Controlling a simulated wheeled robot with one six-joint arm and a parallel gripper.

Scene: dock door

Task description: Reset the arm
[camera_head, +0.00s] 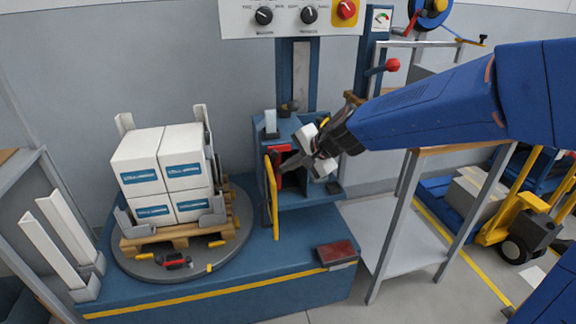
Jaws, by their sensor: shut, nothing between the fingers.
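My blue arm (430,105) reaches in from the right. My gripper (287,165) is at its end, shut and empty. Its fingertips point left, in front of the open blue cabinet (300,197) and close to a red part (275,165) there. I cannot tell whether they touch it. A yellow-edged piece (271,196) stands upright at the cabinet's left side. The gripper and wrist hide part of the cabinet's inside.
Stacked white boxes (138,167) stand on a wooden pallet (180,240) on a round turntable (236,240). Above is a control panel (288,17) with knobs. A grey-legged table (405,215) stands right, beyond it a yellow pallet truck (510,220). White posts (60,235) rise front left.

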